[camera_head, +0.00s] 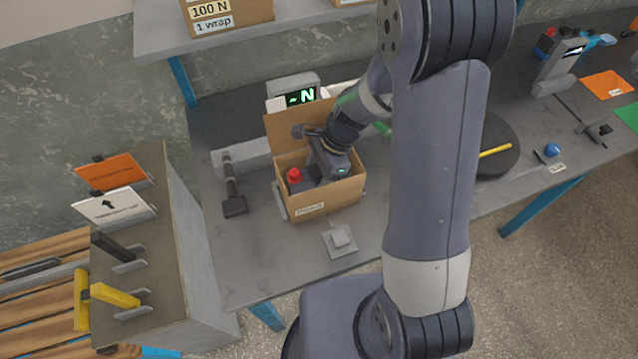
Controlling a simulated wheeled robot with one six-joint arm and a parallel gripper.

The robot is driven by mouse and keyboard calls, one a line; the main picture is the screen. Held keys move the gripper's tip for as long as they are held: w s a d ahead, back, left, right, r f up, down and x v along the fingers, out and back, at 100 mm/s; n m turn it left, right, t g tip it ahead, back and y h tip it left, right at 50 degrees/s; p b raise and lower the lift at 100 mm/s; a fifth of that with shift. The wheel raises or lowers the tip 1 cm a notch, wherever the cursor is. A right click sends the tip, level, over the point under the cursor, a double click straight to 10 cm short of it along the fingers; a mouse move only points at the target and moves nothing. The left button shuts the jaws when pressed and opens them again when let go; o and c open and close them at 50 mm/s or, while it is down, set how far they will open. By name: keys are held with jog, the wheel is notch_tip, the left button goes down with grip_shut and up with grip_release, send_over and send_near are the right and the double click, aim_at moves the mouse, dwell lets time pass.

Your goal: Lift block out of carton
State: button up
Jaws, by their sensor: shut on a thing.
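The open carton (334,197) stands on the grey bench, its back flap up and a white label on its front. Inside it is a dark grey block (304,185) with a red cap on its left end. My gripper (318,172) reaches down into the carton from the upper right and is shut on the block. The fingertips and most of the block are hidden by the gripper body and the carton walls. I cannot tell whether the block touches the carton floor.
A display (301,96) stands behind the carton. A dark tool (233,195) lies to its left, and a small pale square pad (341,239) lies in front. A dark round plate (495,146) is to the right. A shelf with boxes (228,14) overhangs the back.

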grip_shut()
jog(key=shift+w+r, duration=0.1)
jog(key=shift+r, duration=0.05)
dwell(0.4)
